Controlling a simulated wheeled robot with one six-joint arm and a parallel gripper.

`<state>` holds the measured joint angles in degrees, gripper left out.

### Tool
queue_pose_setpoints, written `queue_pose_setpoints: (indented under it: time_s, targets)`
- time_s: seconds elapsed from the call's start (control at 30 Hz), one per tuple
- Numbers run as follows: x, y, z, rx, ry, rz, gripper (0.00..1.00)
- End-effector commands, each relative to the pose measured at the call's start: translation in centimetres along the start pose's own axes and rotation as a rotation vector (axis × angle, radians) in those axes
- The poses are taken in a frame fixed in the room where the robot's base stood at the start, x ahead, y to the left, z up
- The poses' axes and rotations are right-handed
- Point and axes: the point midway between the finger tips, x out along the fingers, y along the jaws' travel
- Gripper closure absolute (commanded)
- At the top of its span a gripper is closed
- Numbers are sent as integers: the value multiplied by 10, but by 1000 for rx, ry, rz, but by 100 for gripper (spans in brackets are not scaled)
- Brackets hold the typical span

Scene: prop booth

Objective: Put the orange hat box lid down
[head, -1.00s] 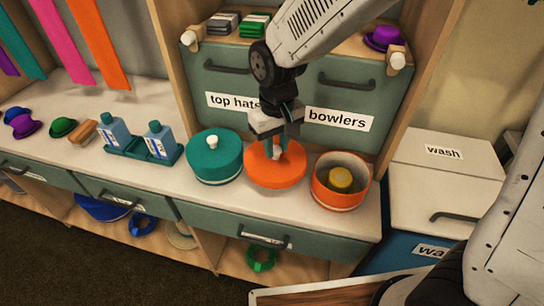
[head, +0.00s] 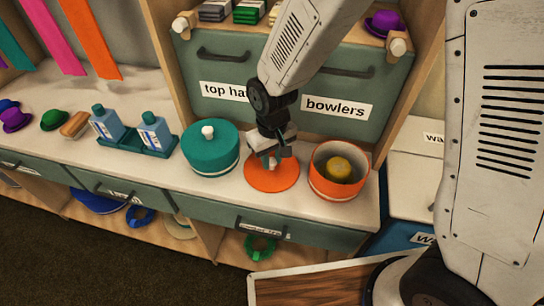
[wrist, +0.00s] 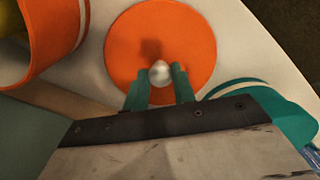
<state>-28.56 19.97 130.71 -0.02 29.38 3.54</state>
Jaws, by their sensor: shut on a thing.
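The orange hat box lid (head: 272,180) is a flat round disc with a pale knob, between the teal hat box and the open orange box on the counter. It also shows in the wrist view (wrist: 130,45), with the white knob (wrist: 160,73) between the fingers. My gripper (head: 270,163) is shut on the lid's knob from above. The lid looks level and at or very near the counter top; I cannot tell if it touches. The orange hat box (head: 325,185) stands open to the right, with a yellow thing (head: 338,168) inside.
The teal lidded box (head: 210,155) stands close on the left. A teal tray (head: 148,145) with two blue bottles is further left. Behind is a green drawer front (head: 280,85) labelled "bowlers". The counter's front edge lies just before the lid.

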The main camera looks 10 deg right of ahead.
Motion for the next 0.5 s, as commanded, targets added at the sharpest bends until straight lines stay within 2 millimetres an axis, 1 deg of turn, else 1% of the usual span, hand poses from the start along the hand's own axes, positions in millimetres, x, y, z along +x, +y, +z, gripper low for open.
queue_pose_setpoints:
  time_s: [0.23,0.27,0.3,0.33,0.5]
  targets:
    - [3,0,0,0,0,0,96]
    - [3,0,0,0,1,0,66]
    - [2,0,0,0,1,0,55]
    - [2,0,0,0,1,0,52]
    - [2,0,0,0,1,0,52]
